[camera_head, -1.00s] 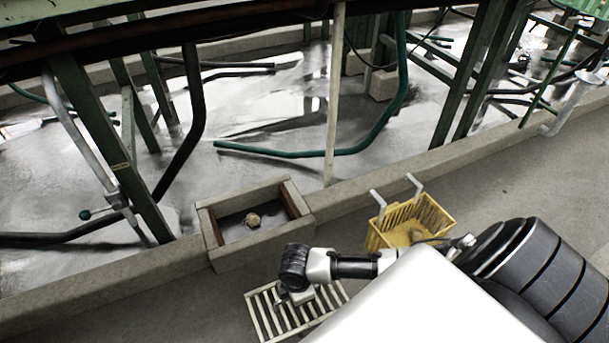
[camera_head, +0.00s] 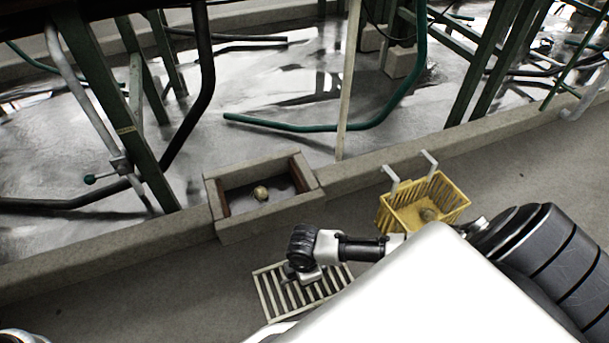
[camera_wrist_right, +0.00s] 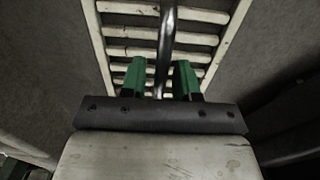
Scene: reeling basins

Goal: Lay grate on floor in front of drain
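The grate (camera_head: 268,299), pale slats in a frame, looks flat at floor level in front of the drain box (camera_head: 262,230). Any small gap beneath it cannot be made out. My right gripper (camera_head: 305,275) is over its middle. In the right wrist view the grate (camera_wrist_right: 113,52) fills the upper middle. The green fingertips of my right gripper (camera_wrist_right: 160,80) stand apart on either side of a dark bar (camera_wrist_right: 166,35) above the slats, with a gap visible at the left finger. My left gripper is not in view.
A round tan lump (camera_head: 261,193) sits inside the drain box. A yellow basket (camera_head: 447,199) with pale hooks and a lump inside stands on the right by the low curb (camera_head: 360,170). Beyond the curb are a wet floor, green posts and pipes. Floor left of the grate is clear.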

